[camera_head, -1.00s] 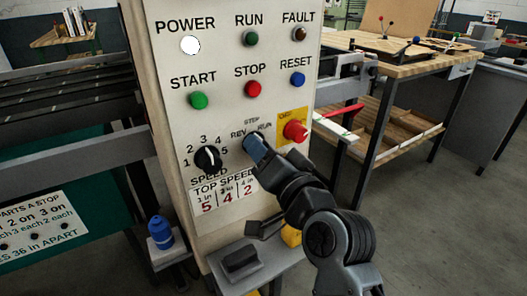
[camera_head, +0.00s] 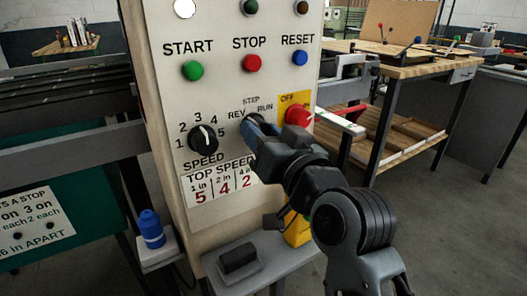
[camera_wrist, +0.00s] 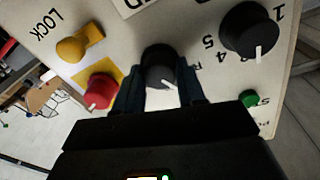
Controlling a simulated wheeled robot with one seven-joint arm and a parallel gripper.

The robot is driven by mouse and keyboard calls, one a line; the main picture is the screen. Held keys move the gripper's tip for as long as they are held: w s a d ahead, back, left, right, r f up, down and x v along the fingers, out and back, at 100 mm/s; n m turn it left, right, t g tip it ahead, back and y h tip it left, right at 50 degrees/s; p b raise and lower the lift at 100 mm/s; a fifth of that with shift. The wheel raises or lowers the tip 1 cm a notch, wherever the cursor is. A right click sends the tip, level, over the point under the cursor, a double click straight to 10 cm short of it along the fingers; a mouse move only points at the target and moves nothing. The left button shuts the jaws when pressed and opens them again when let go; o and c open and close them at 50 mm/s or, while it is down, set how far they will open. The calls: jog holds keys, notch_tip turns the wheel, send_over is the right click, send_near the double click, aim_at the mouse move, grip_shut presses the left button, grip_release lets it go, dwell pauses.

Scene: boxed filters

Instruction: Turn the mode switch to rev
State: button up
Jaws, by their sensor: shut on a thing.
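The mode switch is a black knob on the cream control panel, under the labels REV, STEP and RUN. In the wrist view the mode switch (camera_wrist: 160,66) sits between my two fingers, with its white pointer slanting down and right, toward the speed knob's side. My gripper (camera_wrist: 160,84) is shut on it. In the head view my gripper (camera_head: 252,128) covers most of the switch, and its pointer is hidden there.
The black speed knob (camera_head: 203,139) is left of the switch. The red OFF button (camera_head: 298,115) on its yellow plate is close on the right. Green START (camera_head: 193,69), red STOP (camera_head: 252,63) and blue RESET (camera_head: 298,57) buttons are above. A small shelf (camera_head: 270,262) juts out below.

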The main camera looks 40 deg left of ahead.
jog(key=shift+f+n+b, duration=0.2)
jog(key=shift+n+b, duration=1.4)
jog(key=shift+b, duration=0.05)
jog(key=shift+r, duration=0.1)
jog(key=o, duration=1.1)
jog(key=shift+c, duration=0.2)
jog(key=v, duration=0.8)
jog(key=shift+w, duration=0.1)
